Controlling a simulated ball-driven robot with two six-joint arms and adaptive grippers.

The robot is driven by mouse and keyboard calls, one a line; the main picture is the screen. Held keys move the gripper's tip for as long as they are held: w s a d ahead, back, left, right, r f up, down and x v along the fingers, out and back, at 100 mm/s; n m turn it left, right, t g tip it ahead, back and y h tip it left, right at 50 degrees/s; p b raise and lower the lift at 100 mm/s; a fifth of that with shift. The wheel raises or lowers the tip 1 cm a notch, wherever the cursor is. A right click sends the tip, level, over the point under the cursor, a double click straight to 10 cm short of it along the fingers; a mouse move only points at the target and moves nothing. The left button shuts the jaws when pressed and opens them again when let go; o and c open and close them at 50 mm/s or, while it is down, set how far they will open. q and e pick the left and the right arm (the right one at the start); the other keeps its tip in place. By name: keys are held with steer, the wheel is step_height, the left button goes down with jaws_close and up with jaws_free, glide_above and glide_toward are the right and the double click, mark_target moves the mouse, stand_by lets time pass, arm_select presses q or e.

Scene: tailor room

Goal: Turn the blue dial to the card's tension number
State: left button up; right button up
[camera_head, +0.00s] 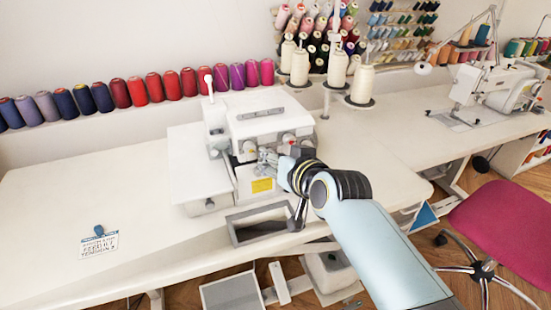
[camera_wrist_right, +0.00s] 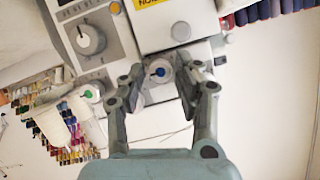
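The white serger (camera_head: 262,117) stands on the table. Its blue dial (camera_wrist_right: 158,72) shows in the right wrist view as a light knob with a blue centre. My right gripper (camera_wrist_right: 162,80) is open around this dial, one finger on each side, with the dial between the fingertips; contact is not clear. In the head view the right gripper (camera_head: 267,158) is at the machine's front and hides the dial. The card (camera_head: 99,245) lies flat at the table's left, with a blue mark at its top; its number is too small to read. My left gripper is not in view.
A green-centred dial (camera_wrist_right: 90,93) and a larger dial (camera_wrist_right: 88,40) are close by in the wrist view. A grey open bin (camera_head: 257,224) is below the machine's front. Thread cones (camera_head: 300,66) stand behind it. The table's left side is mostly clear.

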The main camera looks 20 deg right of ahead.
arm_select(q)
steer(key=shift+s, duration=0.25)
arm_select(e)
jaws_close()
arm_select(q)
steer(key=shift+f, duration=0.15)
arm_select(e)
steer(key=shift+m, duration=0.3)
arm_select(q)
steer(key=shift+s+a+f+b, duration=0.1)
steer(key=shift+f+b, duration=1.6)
steer(key=shift+b, duration=0.1)
arm_select(e)
steer(key=shift+d+f+m+t+y, duration=0.1)
steer(key=shift+m+t+y, duration=0.05)
steer(key=shift+m+y, duration=0.65)
steer(key=shift+d+m+t+y, duration=0.15)
steer(key=shift+m+y, duration=0.45)
steer(key=shift+m, duration=0.3)
